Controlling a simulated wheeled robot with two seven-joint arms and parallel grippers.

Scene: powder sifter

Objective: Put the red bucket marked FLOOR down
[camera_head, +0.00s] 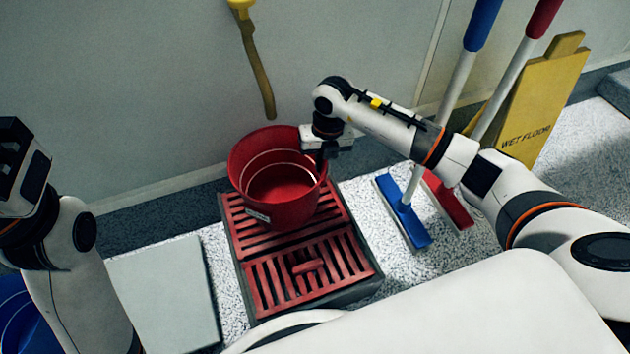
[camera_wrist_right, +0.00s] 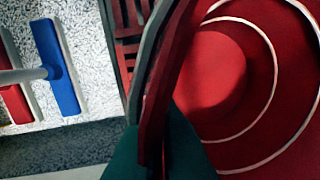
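The red bucket (camera_head: 262,205) is upright or nearly so over the rear part of a red slatted grate (camera_head: 300,275) in a dark tray. Its small white label faces front, too small to read. I cannot tell whether its base touches the slats. My right gripper (camera_head: 324,152) is at the bucket's right rim. In the right wrist view the rim runs between the dark green fingers (camera_wrist_right: 155,150), which look closed on it, and the bucket's red inside (camera_wrist_right: 215,75) is empty. My left gripper (camera_head: 22,150) is raised at the far left, away from the bucket; its fingers are unclear.
Blue (camera_head: 404,212) and red (camera_head: 449,200) floor tools stand right of the grate, with a yellow wet-floor sign (camera_head: 540,105) behind. A pale flat panel (camera_head: 165,295) lies left of the grate. A blue bucket (camera_head: 22,318) is partly visible at lower left. A wall closes the back.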

